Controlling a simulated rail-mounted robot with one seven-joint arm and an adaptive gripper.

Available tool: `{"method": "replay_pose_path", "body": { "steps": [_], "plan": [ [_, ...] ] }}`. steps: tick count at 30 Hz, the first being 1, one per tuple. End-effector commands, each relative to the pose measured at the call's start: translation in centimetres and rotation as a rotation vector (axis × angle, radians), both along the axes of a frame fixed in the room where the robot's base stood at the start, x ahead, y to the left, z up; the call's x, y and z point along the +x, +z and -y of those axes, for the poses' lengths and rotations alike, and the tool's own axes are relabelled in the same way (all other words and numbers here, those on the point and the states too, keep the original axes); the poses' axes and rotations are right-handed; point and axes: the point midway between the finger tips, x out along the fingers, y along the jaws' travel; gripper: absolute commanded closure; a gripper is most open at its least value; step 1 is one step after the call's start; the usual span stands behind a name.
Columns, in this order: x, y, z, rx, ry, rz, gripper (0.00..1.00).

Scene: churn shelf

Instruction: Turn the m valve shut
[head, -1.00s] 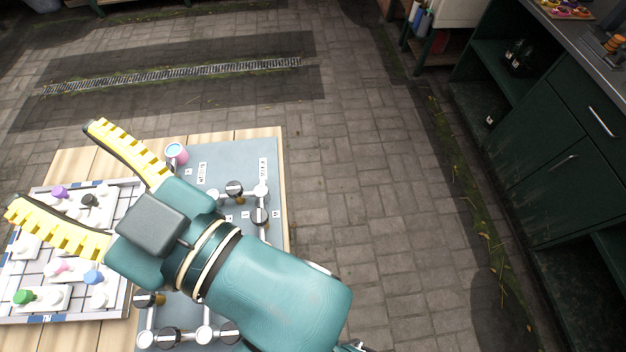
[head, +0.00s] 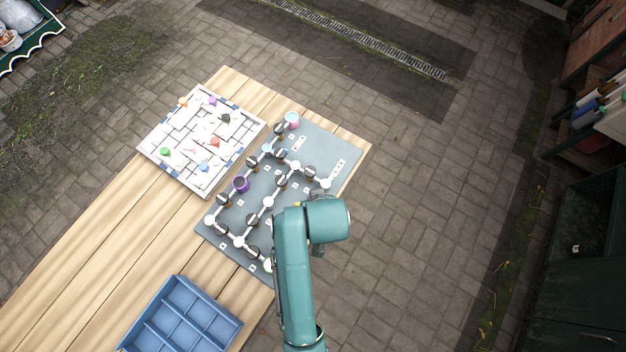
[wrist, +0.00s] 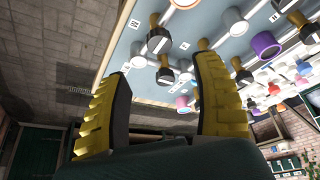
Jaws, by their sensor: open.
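The grey-blue valve board (head: 327,137) lies on the wooden table, with white pipes and several black-and-white valve knobs, such as one knob (head: 310,172) near its right side. The small label letters are too small to read, so I cannot tell which valve is m. In the wrist view my gripper (wrist: 160,77) is open with its yellow fingers spread and nothing between them. A black-and-white knob (wrist: 165,76) on a brass stem shows beyond the gap, and another knob (wrist: 241,75) lies right of the right finger. In the head view my arm hides most of the gripper over the board's near right side.
A white maze-like board (head: 180,133) with small coloured pieces lies left of the valve board. A purple cup (head: 240,184) and a pink cup (head: 292,120) stand on the valve board. A blue divided tray (head: 180,318) sits at the table's near end.

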Motion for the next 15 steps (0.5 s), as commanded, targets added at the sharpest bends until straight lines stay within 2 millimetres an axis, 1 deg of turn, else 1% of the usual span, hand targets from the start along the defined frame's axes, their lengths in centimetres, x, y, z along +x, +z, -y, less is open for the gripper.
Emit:
{"method": "replay_pose_path", "body": {
  "steps": [1,3,9,12,15],
  "plan": [
    [0.5,-1.3,-0.1,-0.001,0.0,-0.003,0.34],
    [1.1,-2.9,-0.2,0.0,0.0,-0.002,0.34],
    [2.9,-7.0,-0.6,0.0,0.0,0.001,0.34],
    [3.4,-8.4,-0.7,0.0,0.0,0.002,0.34],
    [3.8,-9.1,-0.8,0.0,0.0,0.003,0.34]
  ]
}}
